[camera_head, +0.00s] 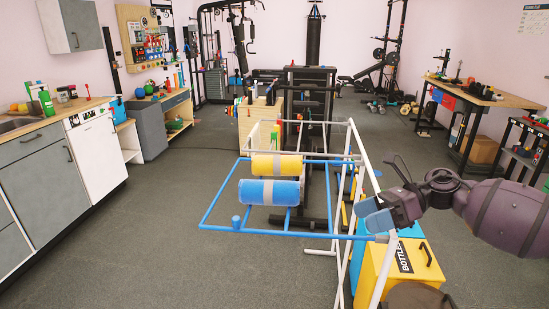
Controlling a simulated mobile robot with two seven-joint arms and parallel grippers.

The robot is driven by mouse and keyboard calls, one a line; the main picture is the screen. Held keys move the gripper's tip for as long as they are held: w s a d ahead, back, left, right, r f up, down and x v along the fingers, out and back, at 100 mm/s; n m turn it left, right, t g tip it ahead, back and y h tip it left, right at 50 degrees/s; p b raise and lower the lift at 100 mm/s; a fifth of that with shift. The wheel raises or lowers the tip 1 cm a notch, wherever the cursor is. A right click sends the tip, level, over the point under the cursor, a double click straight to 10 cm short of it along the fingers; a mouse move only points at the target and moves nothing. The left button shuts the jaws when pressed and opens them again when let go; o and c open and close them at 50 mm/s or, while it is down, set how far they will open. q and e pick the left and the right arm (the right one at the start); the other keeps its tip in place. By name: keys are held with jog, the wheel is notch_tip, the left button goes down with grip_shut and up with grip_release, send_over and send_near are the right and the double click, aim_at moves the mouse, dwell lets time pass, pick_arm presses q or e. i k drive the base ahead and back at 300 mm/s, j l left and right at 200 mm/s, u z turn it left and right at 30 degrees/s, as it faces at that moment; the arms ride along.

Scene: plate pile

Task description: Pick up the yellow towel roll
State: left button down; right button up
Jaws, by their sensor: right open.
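The yellow towel roll (263,166) has a pale band around its middle. It lies on its side on a blue rail rack (218,200), behind a blue roll (255,192) with a similar band. The blue roll overlaps its lower front edge. My right gripper (371,215) is open and empty at the right side of the rack, beside the white uprights. It is to the right of both rolls and nearer to me, apart from them. My left gripper is not in view.
White uprights (341,225) carry the rack's right side. Yellow and blue bins (377,285) stand below my right arm, one labelled with a word starting "BOTTLE". Counters line the left wall. The floor left of the rack is clear.

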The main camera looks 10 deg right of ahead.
aim_at(276, 165)
jog(key=i, duration=1.1)
